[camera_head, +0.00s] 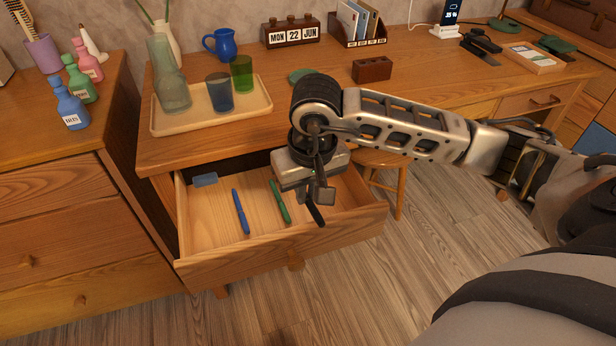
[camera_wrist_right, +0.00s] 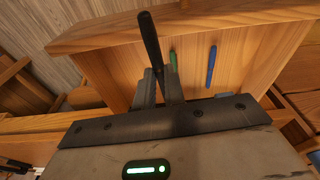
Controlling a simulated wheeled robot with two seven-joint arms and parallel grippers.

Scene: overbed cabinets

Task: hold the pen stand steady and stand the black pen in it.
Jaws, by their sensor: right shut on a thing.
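My right gripper (camera_head: 318,196) is above the open drawer and shut on the black pen (camera_head: 315,214). The pen sticks out below the fingers, tilted, over the drawer's front part. In the right wrist view the pen (camera_wrist_right: 151,38) stands out from between the fingers of the gripper (camera_wrist_right: 160,82). The pen stand (camera_head: 372,69) looks like a small brown wooden block on the desk, behind my right forearm and apart from the gripper. Nothing holds it. My left gripper is not in view.
The open drawer (camera_head: 215,262) holds a blue pen (camera_head: 240,211), a green pen (camera_head: 279,202) and a blue eraser-like block (camera_head: 205,180). A tray (camera_head: 180,124) with a carafe and two cups stands on the desk. A stool (camera_head: 385,160) is right of the drawer.

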